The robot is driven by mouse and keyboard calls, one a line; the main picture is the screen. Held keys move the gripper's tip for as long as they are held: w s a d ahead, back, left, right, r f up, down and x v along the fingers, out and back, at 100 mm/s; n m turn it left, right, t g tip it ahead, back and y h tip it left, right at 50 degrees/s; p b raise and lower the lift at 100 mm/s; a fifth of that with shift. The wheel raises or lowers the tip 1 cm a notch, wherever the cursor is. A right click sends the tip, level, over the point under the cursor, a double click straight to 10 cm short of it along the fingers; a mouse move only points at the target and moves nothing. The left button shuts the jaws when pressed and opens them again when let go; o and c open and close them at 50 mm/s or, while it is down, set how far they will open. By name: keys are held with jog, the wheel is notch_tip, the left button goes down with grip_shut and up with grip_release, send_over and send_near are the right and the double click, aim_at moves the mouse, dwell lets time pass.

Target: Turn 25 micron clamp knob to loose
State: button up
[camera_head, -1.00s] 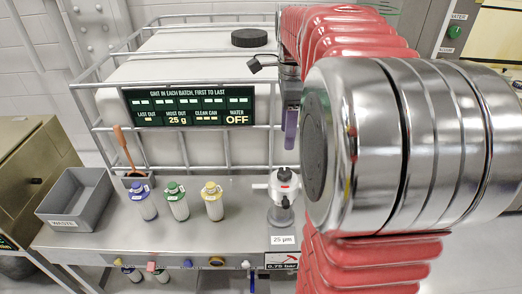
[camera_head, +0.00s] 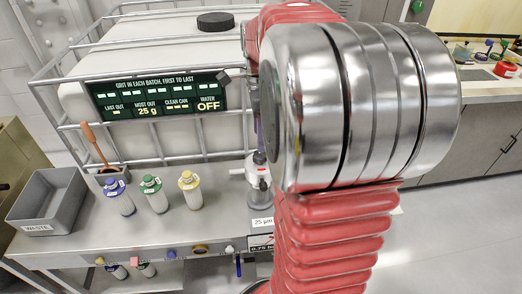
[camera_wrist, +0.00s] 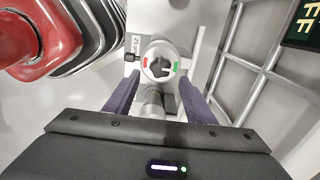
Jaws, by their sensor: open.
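The 25 µm clamp unit (camera_head: 257,188) stands upright at the bench's right end, partly hidden by my arm. In the wrist view its round white top (camera_wrist: 149,50) has a red mark on the left and a green mark on the right. The black clamp knob (camera_wrist: 160,68) sits in its middle; I cannot tell exactly where it points. My gripper (camera_wrist: 159,80) is open, its purple fingers on either side of the unit in this view. Nothing is held. In the head view the gripper (camera_head: 260,137) is mostly hidden, just above the unit.
The bench (camera_head: 90,235) carries a grey waste bin (camera_head: 47,200) and bottles with blue (camera_head: 119,197), green (camera_head: 153,194) and yellow (camera_head: 189,190) caps. A caged white tank (camera_head: 170,55) with a sign (camera_head: 158,98) stands close behind. Open floor (camera_head: 450,230) lies right.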

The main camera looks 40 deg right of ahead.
aim_at(261, 154)
notch_tip(261, 154, down, 7)
dwell(0.4)
jog(key=shift+c, duration=0.6)
jog(key=c, duration=0.9)
jog(key=shift+d, duration=0.1)
